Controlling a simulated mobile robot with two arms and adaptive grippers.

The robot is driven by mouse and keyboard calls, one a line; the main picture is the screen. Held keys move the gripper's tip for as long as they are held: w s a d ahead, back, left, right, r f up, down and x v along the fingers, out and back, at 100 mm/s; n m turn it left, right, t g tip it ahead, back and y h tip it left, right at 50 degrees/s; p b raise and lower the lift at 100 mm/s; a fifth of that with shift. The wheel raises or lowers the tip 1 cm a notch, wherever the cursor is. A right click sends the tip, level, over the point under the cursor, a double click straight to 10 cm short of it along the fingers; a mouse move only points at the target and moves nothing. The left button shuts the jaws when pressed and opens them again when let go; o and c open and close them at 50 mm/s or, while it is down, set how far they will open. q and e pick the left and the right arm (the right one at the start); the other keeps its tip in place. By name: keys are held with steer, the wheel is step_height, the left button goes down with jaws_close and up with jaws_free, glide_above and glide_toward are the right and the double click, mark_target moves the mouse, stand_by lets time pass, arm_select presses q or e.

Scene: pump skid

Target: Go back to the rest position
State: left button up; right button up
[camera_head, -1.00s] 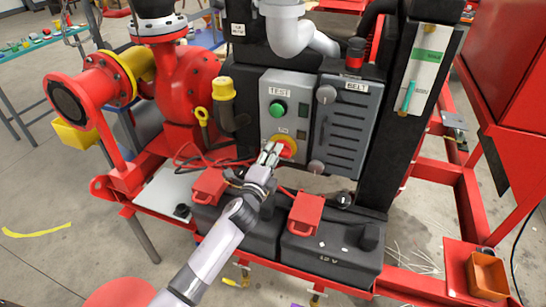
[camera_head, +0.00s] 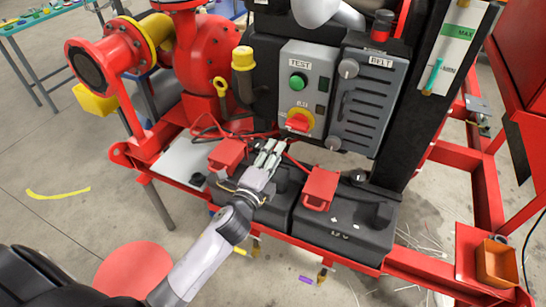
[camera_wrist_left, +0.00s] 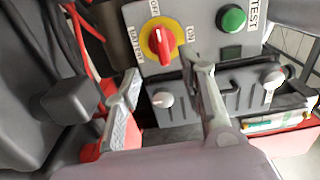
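My left gripper (camera_head: 268,153) is open and empty. It hangs in front of the pump skid, below and left of the red rotary switch (camera_head: 298,122) on its yellow disc, and apart from it. In the left wrist view, the two fingers stand apart with the switch (camera_wrist_left: 161,42) beyond them. The switch sits on a grey control box (camera_head: 318,88) under a green TEST button (camera_head: 299,81). My right gripper is in neither view.
Black batteries (camera_head: 345,225) with red terminal covers (camera_head: 321,187) lie just below and beside the left gripper. Red cables run behind it. A red pump (camera_head: 205,60) stands to the left, and a red frame and orange bin (camera_head: 496,264) to the right.

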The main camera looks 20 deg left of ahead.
arm_select(q)
steer(key=shift+s, duration=0.35)
